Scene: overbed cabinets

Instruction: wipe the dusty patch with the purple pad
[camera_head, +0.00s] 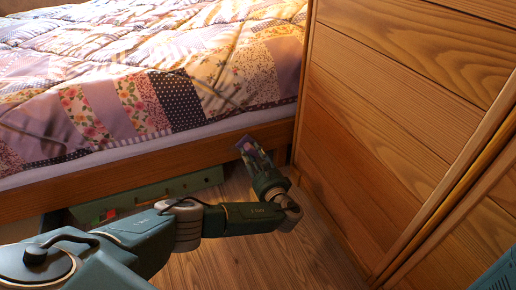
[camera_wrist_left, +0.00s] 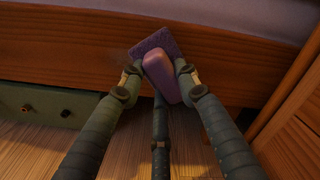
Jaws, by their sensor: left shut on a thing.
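The purple pad (camera_head: 247,147) has a flat textured face and a rounded pink-purple handle, seen best in the wrist view (camera_wrist_left: 161,78). My left gripper (camera_head: 263,168) is shut on the handle; in the wrist view its fingers (camera_wrist_left: 158,76) grip it from both sides. The pad's flat face is toward the wooden bed rail (camera_head: 170,165), close in front of it; I cannot tell whether it touches. I cannot clearly make out the dusty patch in either view. My right gripper is not in view.
A patchwork quilt (camera_head: 150,80) covers the bed above the rail. A green drawer (camera_wrist_left: 45,104) is under the bed at left. A tall wooden cabinet (camera_head: 390,120) stands close on the right of my left gripper. Wooden floor (camera_head: 240,258) is clear below.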

